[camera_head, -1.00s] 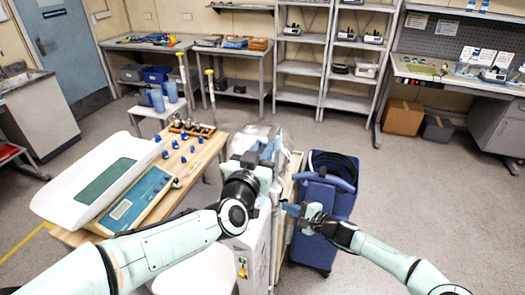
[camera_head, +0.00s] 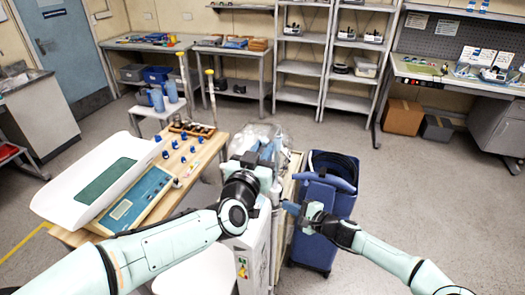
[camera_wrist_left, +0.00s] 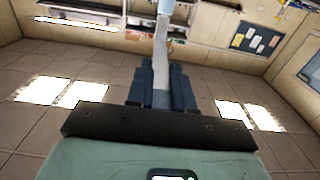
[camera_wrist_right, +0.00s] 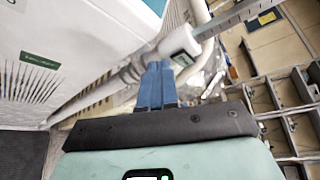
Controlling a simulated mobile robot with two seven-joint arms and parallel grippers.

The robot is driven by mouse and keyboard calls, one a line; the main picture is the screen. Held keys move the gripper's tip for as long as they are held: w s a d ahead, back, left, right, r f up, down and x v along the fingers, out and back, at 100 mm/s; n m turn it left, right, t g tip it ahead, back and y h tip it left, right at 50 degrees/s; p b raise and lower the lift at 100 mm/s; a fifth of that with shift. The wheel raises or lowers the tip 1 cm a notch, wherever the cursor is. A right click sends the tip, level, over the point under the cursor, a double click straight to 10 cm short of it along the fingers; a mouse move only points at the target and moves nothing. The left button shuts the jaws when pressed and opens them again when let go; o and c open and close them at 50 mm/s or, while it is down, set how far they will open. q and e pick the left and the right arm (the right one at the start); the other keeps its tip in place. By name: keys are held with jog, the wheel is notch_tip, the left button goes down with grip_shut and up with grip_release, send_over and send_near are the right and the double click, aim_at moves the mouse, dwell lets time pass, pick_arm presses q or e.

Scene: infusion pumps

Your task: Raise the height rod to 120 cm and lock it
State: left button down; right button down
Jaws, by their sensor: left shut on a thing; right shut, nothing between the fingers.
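In the left wrist view, my left gripper (camera_wrist_left: 160,78) is shut on a pale upright rod (camera_wrist_left: 161,48), which runs away between its blue fingers. In the head view, my left gripper (camera_head: 254,160) is above the white pump stand (camera_head: 250,250) and hides much of the rod. My right gripper (camera_wrist_right: 157,75) is shut and empty. Its fingertips are close beside a white collar (camera_wrist_right: 180,44) on a pole with scale marks (camera_wrist_right: 238,17); I cannot tell whether they touch it. In the head view, my right gripper (camera_head: 296,210) is lower, beside the stand. I cannot read the height.
A blue bin (camera_head: 322,225) stands just right of the stand. A wooden table (camera_head: 205,153) on the left holds a white tray-shaped scale (camera_head: 75,205) and small blue-topped parts. Shelves (camera_head: 295,68) line the back wall. The floor at the right is clear.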

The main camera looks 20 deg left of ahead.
jog(key=d, duration=0.6)
jog(key=shift+s, duration=0.15)
jog(key=shift+a, duration=0.1)
pick_arm(q)
jog(key=c, duration=0.9)
grip_release()
jog(key=shift+s, duration=0.1)
